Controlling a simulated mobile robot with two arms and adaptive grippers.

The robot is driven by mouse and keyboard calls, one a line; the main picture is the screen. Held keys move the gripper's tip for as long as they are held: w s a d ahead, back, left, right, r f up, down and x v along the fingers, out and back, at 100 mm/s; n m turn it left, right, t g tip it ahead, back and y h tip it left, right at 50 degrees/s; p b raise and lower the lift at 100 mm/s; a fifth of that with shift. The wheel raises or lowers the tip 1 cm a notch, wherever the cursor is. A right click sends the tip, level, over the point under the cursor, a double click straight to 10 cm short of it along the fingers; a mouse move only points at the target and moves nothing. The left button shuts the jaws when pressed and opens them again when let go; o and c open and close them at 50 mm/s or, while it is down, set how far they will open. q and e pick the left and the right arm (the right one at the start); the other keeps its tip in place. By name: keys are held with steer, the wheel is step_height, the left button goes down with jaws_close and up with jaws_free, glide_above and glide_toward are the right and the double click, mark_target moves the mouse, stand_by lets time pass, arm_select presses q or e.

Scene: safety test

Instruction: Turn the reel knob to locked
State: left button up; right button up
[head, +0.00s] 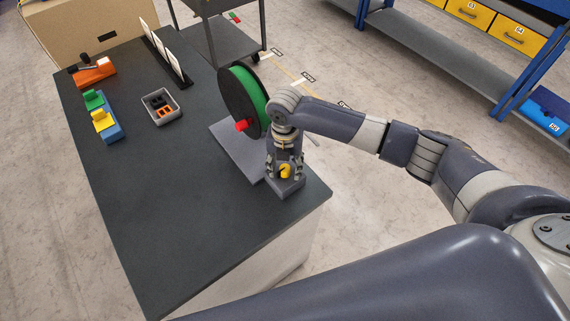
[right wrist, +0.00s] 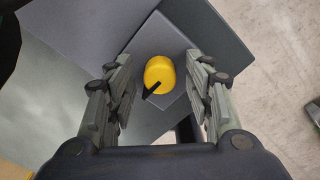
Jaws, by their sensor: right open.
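The yellow knob (head: 286,171) with a black pointer sits on a grey block (head: 287,189) near the right edge of the dark table. In the right wrist view the knob (right wrist: 159,73) is between the finger pads, with a gap on each side, and its black pointer (right wrist: 152,90) aims to the lower left. My right gripper (head: 286,172) points down over the block and is open around the knob; it also shows in the right wrist view (right wrist: 161,88). The reel (head: 243,98), green with black flanges and a red hub end, stands behind the gripper. My left gripper is not in view.
The dark table (head: 175,200) is clear at its front and middle. A small grey bin (head: 161,107), a blue holder with green and yellow pieces (head: 104,118) and an orange tape dispenser (head: 94,72) stand at the left. Upright white cards (head: 167,52) are at the back.

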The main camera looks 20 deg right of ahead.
steer(key=shift+f, duration=0.15)
steer(key=c, duration=1.1)
